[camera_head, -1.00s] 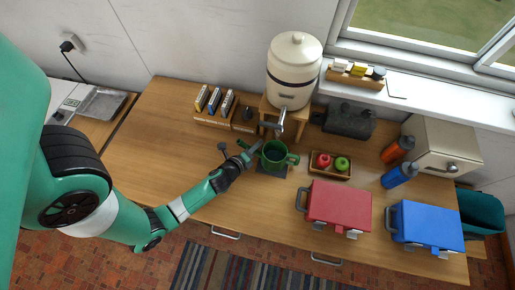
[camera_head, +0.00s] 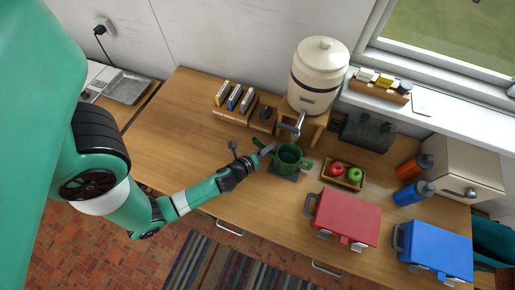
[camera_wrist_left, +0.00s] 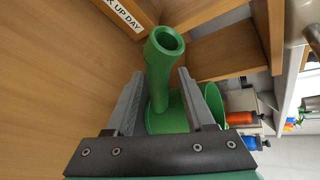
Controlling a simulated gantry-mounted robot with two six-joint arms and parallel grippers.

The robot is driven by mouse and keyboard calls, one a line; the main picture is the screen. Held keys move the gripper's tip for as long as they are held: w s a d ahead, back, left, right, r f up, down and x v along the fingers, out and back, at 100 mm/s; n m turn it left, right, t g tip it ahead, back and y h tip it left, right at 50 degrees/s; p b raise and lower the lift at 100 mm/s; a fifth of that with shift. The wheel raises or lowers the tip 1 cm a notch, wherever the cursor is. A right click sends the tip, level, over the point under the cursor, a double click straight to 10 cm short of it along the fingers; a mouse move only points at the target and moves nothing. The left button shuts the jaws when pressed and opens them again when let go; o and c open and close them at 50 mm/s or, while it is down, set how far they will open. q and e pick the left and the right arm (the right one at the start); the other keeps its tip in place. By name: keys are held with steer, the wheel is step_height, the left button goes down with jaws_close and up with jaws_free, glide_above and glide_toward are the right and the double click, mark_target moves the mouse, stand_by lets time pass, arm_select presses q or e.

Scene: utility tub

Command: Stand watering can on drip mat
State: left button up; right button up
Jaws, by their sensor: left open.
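The green watering can (camera_head: 290,160) stands upright at the front of the dispenser tap, on or over the dark drip mat (camera_head: 284,174). The mat shows around the can's base; exact contact cannot be told. My left gripper (camera_head: 262,157) is at the can's left side, by its spout. In the left wrist view, the open fingers (camera_wrist_left: 158,76) stand on either side of the green spout (camera_wrist_left: 158,80), with gaps showing beside it. The can's body (camera_wrist_left: 170,118) is partly hidden behind the fingers. My right gripper is not in view.
A cream dispenser (camera_head: 318,75) on a wooden stand is behind the can. A fruit tray (camera_head: 343,184) is to its right, and red (camera_head: 345,217) and blue (camera_head: 435,250) boxes are at the front right. The counter's left part is clear.

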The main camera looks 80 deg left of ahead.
arm_select(q)
steer(key=b+v, duration=0.1)
steer(key=v, duration=0.7)
steer(key=shift+s+d+f, duration=0.1)
steer(key=shift+d+f, duration=0.05)
steer(key=shift+s+d+r, duration=0.3)
steer(key=shift+s+r, duration=0.15)
steer(key=shift+s, duration=0.05)
